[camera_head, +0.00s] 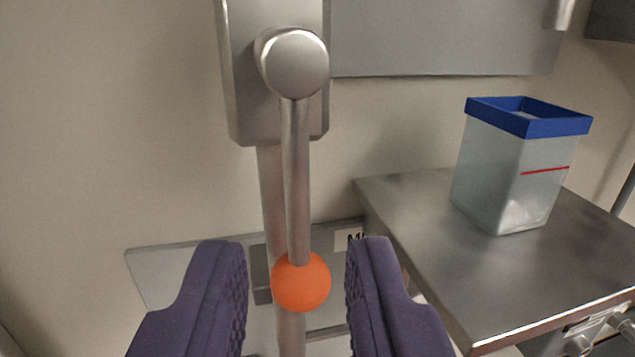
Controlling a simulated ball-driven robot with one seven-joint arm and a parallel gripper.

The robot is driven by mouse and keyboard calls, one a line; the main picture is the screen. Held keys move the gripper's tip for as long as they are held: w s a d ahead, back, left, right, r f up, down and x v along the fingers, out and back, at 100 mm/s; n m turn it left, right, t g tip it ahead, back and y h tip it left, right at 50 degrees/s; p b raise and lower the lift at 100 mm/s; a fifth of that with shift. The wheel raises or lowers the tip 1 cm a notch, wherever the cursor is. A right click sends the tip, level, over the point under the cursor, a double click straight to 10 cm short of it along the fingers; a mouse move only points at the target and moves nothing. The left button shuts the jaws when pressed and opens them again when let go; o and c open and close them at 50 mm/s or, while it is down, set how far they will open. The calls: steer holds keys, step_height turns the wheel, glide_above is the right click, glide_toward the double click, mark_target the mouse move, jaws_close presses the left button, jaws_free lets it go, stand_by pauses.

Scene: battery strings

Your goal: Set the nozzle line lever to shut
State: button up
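The lever (297,185) is a grey metal rod that hangs straight down from a round hub (295,64) on a grey wall plate (241,80). An orange ball knob (301,281) sits at its lower end. My gripper (301,262) is open, with one dark purple finger on each side of the knob. A gap shows between the knob and each finger, so neither appears to touch it. Any marking of the lever's positions is not visible.
A metal bench (420,225) stands at the right, with a translucent blue-rimmed container (505,175) holding a red line mark. A vertical pipe (271,190) runs behind the lever. A grey panel (440,35) is on the wall above. A partly hidden label (350,238) shows behind my right finger.

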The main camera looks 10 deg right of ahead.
mark_target(297, 201)
steer(key=w, duration=0.3)
steer(key=w+d+p, duration=0.1)
steer(key=w, duration=0.3)
steer(key=shift+w+d, duration=0.1)
steer(key=shift+d, duration=0.1)
steer(key=shift+c, duration=0.5)
jaws_close()
